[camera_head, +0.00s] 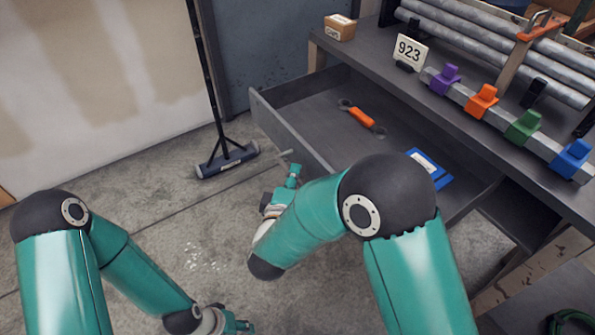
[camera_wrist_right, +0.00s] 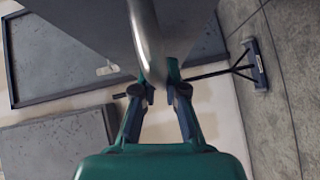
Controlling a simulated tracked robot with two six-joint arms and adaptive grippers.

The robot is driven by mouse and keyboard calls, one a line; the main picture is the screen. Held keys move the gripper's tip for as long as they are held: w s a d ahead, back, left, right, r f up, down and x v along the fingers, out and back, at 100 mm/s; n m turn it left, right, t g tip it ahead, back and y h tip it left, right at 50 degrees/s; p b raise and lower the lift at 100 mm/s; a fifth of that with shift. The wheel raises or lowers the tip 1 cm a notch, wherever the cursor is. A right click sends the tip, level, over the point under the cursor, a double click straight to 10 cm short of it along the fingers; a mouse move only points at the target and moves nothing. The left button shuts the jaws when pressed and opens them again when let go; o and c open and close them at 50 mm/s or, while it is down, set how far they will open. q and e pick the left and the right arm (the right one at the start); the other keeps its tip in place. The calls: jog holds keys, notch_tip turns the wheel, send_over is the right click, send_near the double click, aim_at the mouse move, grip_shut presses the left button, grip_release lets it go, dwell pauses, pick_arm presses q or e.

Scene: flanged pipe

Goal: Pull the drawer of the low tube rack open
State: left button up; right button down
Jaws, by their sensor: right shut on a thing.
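The drawer (camera_head: 300,95) of the low tube rack (camera_head: 365,50) stands well out of the rack. An orange-handled tool (camera_head: 361,118) and a blue item (camera_head: 430,168) lie inside it. My right gripper (camera_head: 292,172) is at the outer face of the drawer front, partly hidden by my arm. In the right wrist view, my right gripper (camera_wrist_right: 158,75) is shut on the grey drawer handle (camera_wrist_right: 146,38). My left gripper (camera_head: 240,325) is low at the bottom edge, away from the drawer; its fingers are too small to read.
A broom (camera_head: 228,160) stands by the wall behind the drawer. Concrete floor before the drawer is clear.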

jog(key=shift+s+d+f, duration=0.1)
jog(key=shift+f, duration=0.2)
jog(key=c, duration=1.2)
grip_release()
jog(key=shift+r, duration=0.1)
jog(key=shift+r, duration=0.1)
